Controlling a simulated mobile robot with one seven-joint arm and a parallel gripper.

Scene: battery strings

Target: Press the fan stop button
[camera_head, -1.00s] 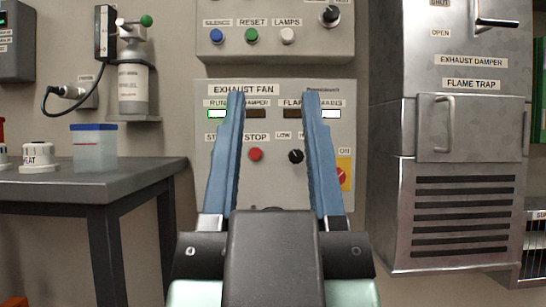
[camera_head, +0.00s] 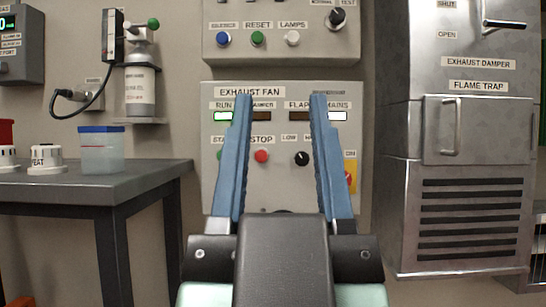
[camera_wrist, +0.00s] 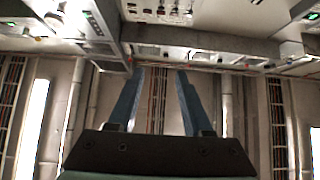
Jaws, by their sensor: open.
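The exhaust fan panel (camera_head: 285,190) is a grey wall box in the middle of the head view. Its red stop button (camera_head: 261,156), under the STOP label, shows between my fingers, nearer the left one. In the wrist view my gripper (camera_wrist: 160,70) is also open.
A black knob (camera_head: 302,158) and a partly hidden red and yellow switch (camera_head: 350,178) sit right of the stop button. Above is a panel with coloured buttons (camera_head: 258,39). A grey table (camera_head: 130,184) stands left, a metal cabinet (camera_head: 465,185) right.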

